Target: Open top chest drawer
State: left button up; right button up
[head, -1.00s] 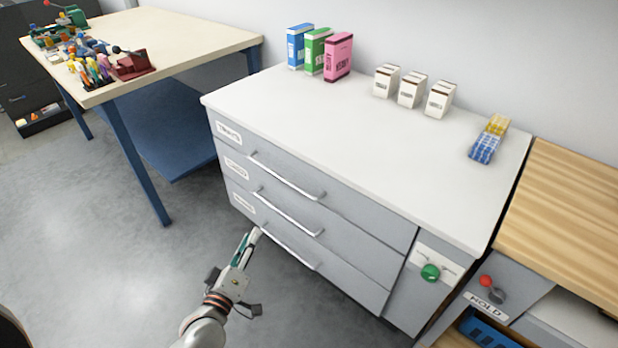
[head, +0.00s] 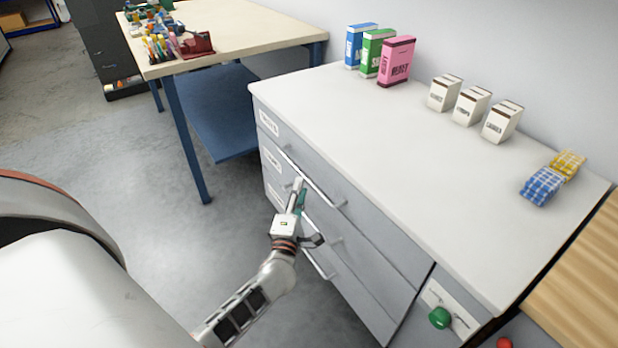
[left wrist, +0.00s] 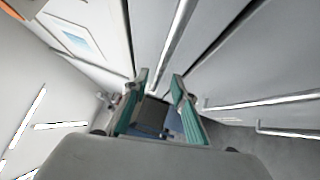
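The grey chest's top drawer (head: 378,228) is shut, flush with the drawers below. Its long bar handle (head: 322,184) runs along its front. My left gripper (head: 299,184) is in front of the chest, its fingertips close to the left part of this handle and above the middle handle. In the left wrist view the two green-padded fingers (left wrist: 159,82) are apart. A handle bar (left wrist: 178,38) runs down toward the gap between them. I cannot tell whether the bar is between the fingers or touched. My right gripper is not in view.
On the white chest top (head: 390,140) stand coloured boxes (head: 396,62), white cartons (head: 471,106) and blue and yellow packs (head: 543,186). A workbench (head: 255,38) stands behind left. A green knob (head: 439,318) is on the chest's right front. The floor in front is clear.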

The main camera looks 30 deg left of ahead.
aim_at(304, 175)
pick_arm(q)
jog(key=shift+b+x, duration=0.3)
jog(key=shift+x, duration=2.45)
grip_shut()
